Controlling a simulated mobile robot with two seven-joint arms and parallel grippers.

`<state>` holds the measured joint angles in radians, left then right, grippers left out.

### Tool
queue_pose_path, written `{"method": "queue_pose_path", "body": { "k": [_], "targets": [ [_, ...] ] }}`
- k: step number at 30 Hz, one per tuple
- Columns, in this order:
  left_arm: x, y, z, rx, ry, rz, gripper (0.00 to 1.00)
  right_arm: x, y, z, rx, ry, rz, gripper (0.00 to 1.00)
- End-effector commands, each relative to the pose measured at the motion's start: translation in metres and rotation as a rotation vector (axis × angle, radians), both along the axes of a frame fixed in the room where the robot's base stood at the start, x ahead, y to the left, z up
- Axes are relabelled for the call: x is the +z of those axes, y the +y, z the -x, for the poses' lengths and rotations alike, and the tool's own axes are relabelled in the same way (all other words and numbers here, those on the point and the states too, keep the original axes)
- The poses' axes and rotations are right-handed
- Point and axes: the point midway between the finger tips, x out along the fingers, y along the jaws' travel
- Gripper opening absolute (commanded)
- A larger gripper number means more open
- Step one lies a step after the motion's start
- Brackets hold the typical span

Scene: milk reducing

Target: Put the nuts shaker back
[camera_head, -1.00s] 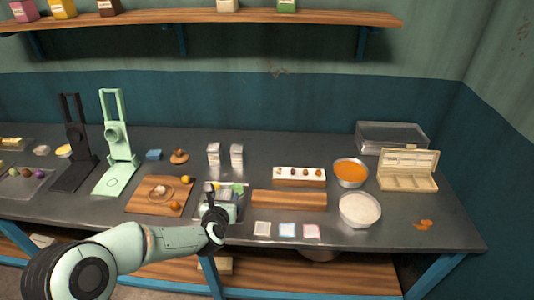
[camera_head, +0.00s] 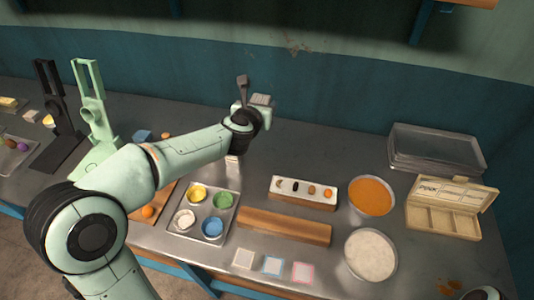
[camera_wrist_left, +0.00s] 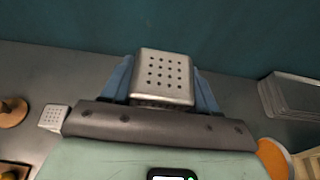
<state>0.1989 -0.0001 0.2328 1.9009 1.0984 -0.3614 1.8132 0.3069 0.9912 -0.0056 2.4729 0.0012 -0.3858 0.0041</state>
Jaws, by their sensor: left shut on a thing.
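My left gripper (camera_head: 252,108) is shut on a shaker (camera_head: 262,100) with a light, box-shaped body, held up near the back of the counter. In the left wrist view the shaker's perforated metal top (camera_wrist_left: 164,76) sits between the two blue fingers of the gripper (camera_wrist_left: 163,90). A second shaker (camera_wrist_left: 53,117) stands on the counter to the left in that view. I cannot read a label on either shaker. My right gripper is not in view.
A tray (camera_head: 174,230) of coloured bowls, a wooden board (camera_head: 284,227) and a white egg holder (camera_head: 303,193) lie in front. Bowls of orange (camera_head: 370,196) and white (camera_head: 369,255) food stand at right, near stacked trays (camera_head: 436,150). The back counter is clear right of the gripper.

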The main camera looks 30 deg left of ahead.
Motion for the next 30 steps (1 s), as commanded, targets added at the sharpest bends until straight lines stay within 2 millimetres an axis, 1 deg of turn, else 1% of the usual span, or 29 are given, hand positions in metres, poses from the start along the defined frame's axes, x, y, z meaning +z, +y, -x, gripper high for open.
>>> {"method": "queue_pose_path", "body": {
  "k": [1, 6, 12, 15, 18, 23, 27, 30],
  "targets": [
    [-0.018, 0.000, 0.001, 0.001, 0.007, 0.000, 0.24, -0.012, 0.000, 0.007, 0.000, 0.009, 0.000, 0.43],
    [-0.066, 0.000, 0.002, 0.000, 0.009, -0.001, 0.24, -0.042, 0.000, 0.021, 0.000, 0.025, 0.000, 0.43],
    [-0.117, 0.000, 0.002, 0.000, 0.008, 0.000, 0.24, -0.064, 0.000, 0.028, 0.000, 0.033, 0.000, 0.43],
    [-0.136, 0.000, 0.001, 0.000, 0.006, 0.000, 0.24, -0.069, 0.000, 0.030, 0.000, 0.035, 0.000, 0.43],
    [-0.147, 0.000, 0.001, 0.001, 0.004, 0.001, 0.24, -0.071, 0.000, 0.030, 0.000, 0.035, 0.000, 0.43],
    [-0.158, 0.000, 0.001, 0.001, 0.003, 0.000, 0.24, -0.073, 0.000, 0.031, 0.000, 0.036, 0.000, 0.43],
    [-0.181, 0.000, 0.001, 0.002, 0.005, 0.000, 0.24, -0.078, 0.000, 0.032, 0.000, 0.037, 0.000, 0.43],
    [-0.192, 0.000, 0.001, -0.001, 0.004, 0.001, 0.24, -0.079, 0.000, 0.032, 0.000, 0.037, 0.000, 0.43]
  ]
}}
